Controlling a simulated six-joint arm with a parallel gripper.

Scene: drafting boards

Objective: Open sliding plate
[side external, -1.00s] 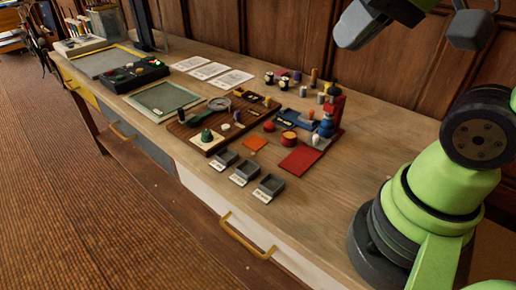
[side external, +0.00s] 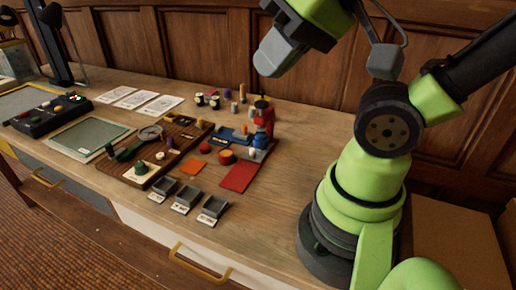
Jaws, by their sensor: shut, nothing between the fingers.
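I cannot tell for sure which part is the sliding plate. A flat grey-green plate in a pale frame (side external: 92,138) lies on the table at the left. A red square plate (side external: 240,177) lies flat beside the brown board (side external: 118,177), which carries small parts. My gripper (side external: 272,58) is at the top of the side view, high above the table's back edge. It is shut and empty, with its grey fingers pointing down and left. It touches none of these things.
Three small grey trays (side external: 188,199) stand at the table's front edge. Red and blue parts (side external: 262,125) stand upright near the red plate. A black button box (side external: 48,113) and white sheets (side external: 138,100) lie to the left. Bare wood shows on the table's right part (side external: 290,170).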

